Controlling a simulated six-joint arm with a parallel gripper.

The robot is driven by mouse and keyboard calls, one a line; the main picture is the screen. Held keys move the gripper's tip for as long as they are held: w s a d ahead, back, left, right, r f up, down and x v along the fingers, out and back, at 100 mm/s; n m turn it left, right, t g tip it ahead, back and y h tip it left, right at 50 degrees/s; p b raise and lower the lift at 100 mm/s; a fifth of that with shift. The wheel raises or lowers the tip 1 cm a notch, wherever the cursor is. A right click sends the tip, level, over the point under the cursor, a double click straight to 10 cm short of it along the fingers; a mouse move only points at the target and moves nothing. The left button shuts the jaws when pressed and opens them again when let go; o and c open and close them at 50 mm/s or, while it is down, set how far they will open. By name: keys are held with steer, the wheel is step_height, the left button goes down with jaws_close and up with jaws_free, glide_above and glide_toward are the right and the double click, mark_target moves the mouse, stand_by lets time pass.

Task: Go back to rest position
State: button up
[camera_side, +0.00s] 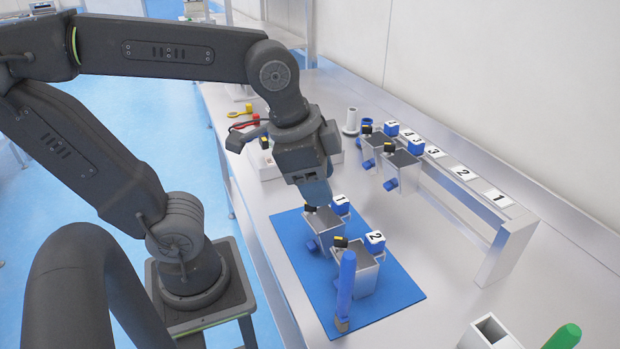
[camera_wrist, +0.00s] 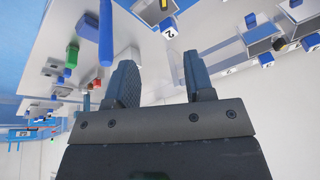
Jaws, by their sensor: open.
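My gripper (camera_side: 318,196) is above the back part of the blue mat (camera_side: 397,292), with its fingers pointing down close to a grey metal pouch box with a blue tag marked 1 (camera_side: 341,204). I cannot tell if they touch it. In the wrist view my gripper (camera_wrist: 160,68) shows its two fingers apart, with nothing between them. A second grey box (camera_side: 366,276) with a tag marked 2 (camera_side: 375,241) sits on the mat in front of the first. The tag marked 2 also shows in the wrist view (camera_wrist: 168,29).
A blue upright tool (camera_side: 347,285) stands at the mat's front. A raised metal rack (camera_side: 500,240) with number labels runs along the right; two more grey boxes hang at its far end. A square metal holder (camera_side: 488,333) and green handle (camera_side: 566,336) are at the front right.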

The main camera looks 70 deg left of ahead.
steer(key=a+n, duration=0.1)
steer(key=n, duration=0.1)
steer(key=a+f+n+t, duration=0.1)
steer(key=s+a+n, duration=0.1)
steer(key=n, duration=0.1)
steer(key=shift+a+f+n+t+y, duration=0.2)
steer(key=shift+f+n+t+y, duration=0.1)
steer(key=shift+f+t, duration=0.1)
